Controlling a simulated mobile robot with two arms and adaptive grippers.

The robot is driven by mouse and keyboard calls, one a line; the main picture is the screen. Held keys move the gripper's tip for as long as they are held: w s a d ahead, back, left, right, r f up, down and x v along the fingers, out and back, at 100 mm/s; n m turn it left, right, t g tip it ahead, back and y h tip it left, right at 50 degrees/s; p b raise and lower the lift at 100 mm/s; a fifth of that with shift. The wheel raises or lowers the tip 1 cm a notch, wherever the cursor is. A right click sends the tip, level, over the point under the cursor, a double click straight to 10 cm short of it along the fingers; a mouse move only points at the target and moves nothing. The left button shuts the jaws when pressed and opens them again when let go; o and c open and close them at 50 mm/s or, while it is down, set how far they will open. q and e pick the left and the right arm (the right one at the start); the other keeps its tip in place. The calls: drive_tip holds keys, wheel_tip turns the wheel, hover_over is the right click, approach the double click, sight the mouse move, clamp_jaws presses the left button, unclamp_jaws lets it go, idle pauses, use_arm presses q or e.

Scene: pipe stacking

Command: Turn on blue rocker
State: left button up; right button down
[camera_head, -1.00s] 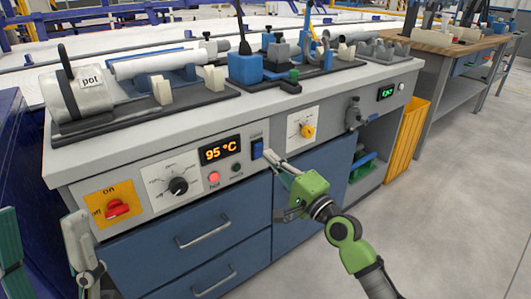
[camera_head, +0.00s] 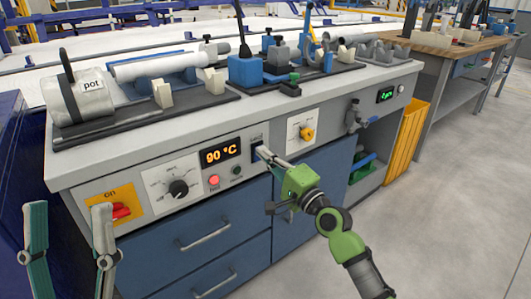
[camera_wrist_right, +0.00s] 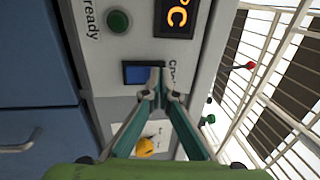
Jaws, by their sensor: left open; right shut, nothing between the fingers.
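The blue rocker (camera_head: 257,151) is set in the grey front panel of the workbench, right of the orange temperature display. In the head view my right gripper (camera_head: 261,150) is shut and its tips cover much of the rocker. In the right wrist view the blue rocker (camera_wrist_right: 138,74) shows in a dark frame, with the closed fingertips (camera_wrist_right: 161,92) at its edge; I cannot tell if they touch it. My left gripper (camera_head: 68,230) is open and empty at the lower left, in front of the red switch.
The display (camera_head: 221,152) reads 90 °C. A red lamp (camera_head: 214,181), a green button (camera_head: 236,170), a black dial (camera_head: 179,188), a yellow knob (camera_head: 306,133) and a red switch (camera_head: 121,211) sit on the same panel. Blue drawers (camera_head: 200,255) are below; the floor at right is clear.

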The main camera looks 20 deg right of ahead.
drive_tip(key=shift+w+r+p, duration=0.1)
drive_tip(key=shift+r+p, duration=0.05)
drive_tip(key=shift+p, duration=0.5)
use_arm(q)
drive_tip(key=w+f+g+y+p, duration=0.1)
drive_tip(key=w+f+g+y, duration=0.1)
drive_tip(key=w+f+g, duration=0.5)
wheel_tip(320, 180, down, 4)
drive_tip(key=shift+w+d+r+y, duration=0.2)
drive_tip(key=shift+w+d+y, duration=0.25)
drive_tip(key=shift+w, duration=0.3)
use_arm(e)
drive_tip(key=shift+w+g, duration=0.1)
drive_tip(key=shift+g, duration=0.2)
use_arm(q)
drive_tip(key=shift+f, duration=0.1)
